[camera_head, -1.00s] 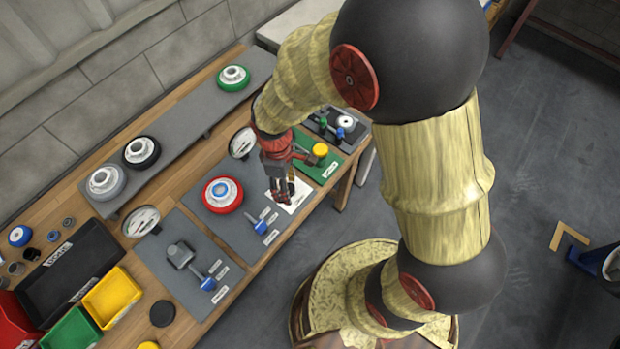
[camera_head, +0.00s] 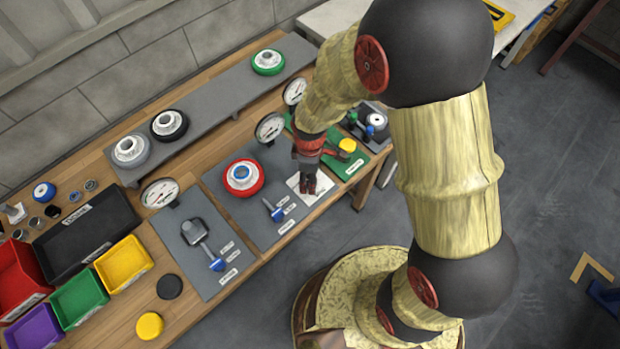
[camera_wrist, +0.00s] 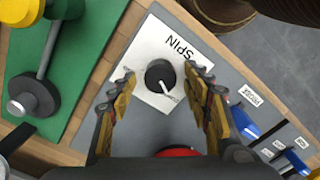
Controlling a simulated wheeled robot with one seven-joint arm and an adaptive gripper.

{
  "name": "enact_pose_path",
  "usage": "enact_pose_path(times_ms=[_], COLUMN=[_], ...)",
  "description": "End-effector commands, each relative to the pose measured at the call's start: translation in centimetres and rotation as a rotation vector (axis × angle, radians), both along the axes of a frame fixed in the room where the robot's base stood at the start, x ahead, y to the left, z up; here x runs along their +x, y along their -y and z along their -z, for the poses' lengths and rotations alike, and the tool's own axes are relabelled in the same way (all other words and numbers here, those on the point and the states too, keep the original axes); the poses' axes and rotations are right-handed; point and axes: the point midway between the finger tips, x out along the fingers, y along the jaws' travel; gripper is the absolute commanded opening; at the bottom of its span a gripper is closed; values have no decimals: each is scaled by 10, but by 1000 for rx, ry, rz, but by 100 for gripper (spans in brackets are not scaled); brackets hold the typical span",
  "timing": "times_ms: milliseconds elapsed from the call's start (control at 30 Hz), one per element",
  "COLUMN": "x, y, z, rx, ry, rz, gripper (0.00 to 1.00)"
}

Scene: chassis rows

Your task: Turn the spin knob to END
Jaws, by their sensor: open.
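The spin knob (camera_wrist: 160,76) is a round black knob with a white pointer line, on a white plate (camera_wrist: 150,50) marked SPIN in the wrist view. Its pointer aims toward the lower right of that picture. No END mark is readable. My gripper (camera_wrist: 164,80) is open, with one finger on each side of the knob and gaps between them. In the head view my gripper (camera_head: 312,188) is over the white plate (camera_head: 296,183) and hides the knob. Whether the fingertips are level with the knob cannot be told.
A green panel (camera_wrist: 85,50) with a lever and yellow cap lies beside the plate. A blue-handled valve (camera_head: 274,210) and a red wheel (camera_head: 243,177) are on the grey panel. Coloured bins (camera_head: 123,262) stand at the bench's left end.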

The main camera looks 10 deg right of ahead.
Motion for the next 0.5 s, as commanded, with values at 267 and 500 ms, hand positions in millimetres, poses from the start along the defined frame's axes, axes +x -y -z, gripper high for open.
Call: enact_pose_path(times_ms=[267,500], x=[0,0], y=[0,0], z=[7,7], rx=[0,0], ry=[0,-1], rz=[0,1], gripper=[49,42])
